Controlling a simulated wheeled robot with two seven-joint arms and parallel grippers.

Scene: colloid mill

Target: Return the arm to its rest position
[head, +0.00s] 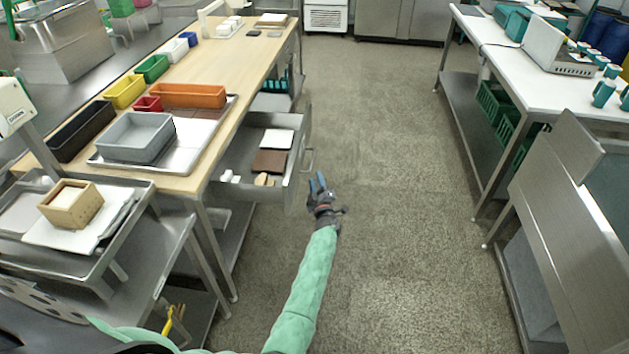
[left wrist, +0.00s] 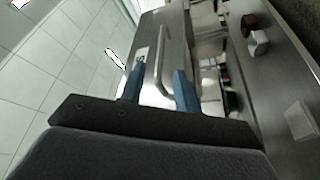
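My left gripper (head: 318,182) has blue fingers and sits at the end of my green-sleeved arm, over the aisle floor just right of the open drawer (head: 297,178). In the left wrist view my left gripper (left wrist: 159,88) shows its two blue fingers spread apart with nothing held between them. The drawer's bar handle (left wrist: 163,68) appears beyond the fingers there. In the head view the handle (head: 308,160) is just above the fingertips, apart from them. My right gripper is in neither view.
The drawer juts from the wooden-topped table (head: 205,68) and holds a white item, a brown item and small pieces. A grey bin (head: 136,137) stands on a metal tray. A white-topped table (head: 497,55) is at right. The aisle floor (head: 390,150) is clear.

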